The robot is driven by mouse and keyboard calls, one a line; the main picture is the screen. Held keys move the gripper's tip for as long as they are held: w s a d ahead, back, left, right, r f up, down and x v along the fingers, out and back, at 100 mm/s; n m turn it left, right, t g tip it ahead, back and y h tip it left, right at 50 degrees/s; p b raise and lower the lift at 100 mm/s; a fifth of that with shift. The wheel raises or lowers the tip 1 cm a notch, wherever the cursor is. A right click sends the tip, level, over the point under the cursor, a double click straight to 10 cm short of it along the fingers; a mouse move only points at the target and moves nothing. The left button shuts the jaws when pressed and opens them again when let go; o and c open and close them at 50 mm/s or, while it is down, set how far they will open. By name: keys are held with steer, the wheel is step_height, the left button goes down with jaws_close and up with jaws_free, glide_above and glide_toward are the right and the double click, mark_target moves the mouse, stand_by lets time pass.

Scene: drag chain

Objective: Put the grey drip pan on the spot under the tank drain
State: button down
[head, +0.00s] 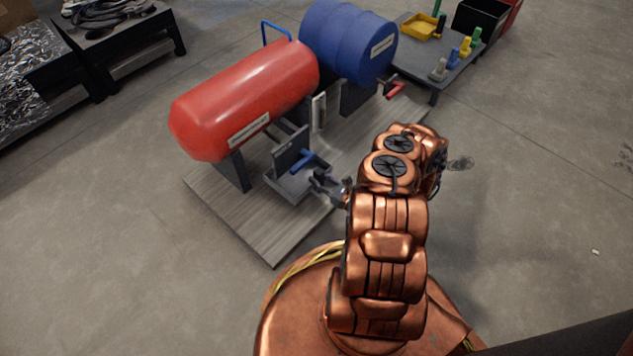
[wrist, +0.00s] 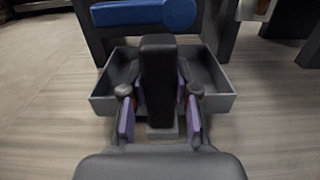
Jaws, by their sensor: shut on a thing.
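The grey drip pan (head: 285,190) is a shallow open box, low beneath the red tank (head: 240,95), beside the blue drain lever (head: 303,160). In the wrist view the pan (wrist: 218,103) spreads to both sides ahead of my gripper, with the blue lever (wrist: 145,13) above its far edge. My gripper (head: 325,184) is at the pan's near right side. I cannot tell whether the pan touches the platform. The marked spot is not visible.
Both tanks stand on a wooden platform (head: 268,245) with dark supports. The blue tank (head: 345,40), with a red lever (head: 394,89), is behind right. A low table (head: 415,72) with a yellow tray is farther right.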

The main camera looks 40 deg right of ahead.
steer(key=shift+f+b, duration=0.5)
steer(key=shift+f, duration=1.2)
steer(key=c, duration=0.9)
jaws_free()
steer(key=shift+o, duration=0.2)
steer(key=shift+r, duration=0.15)
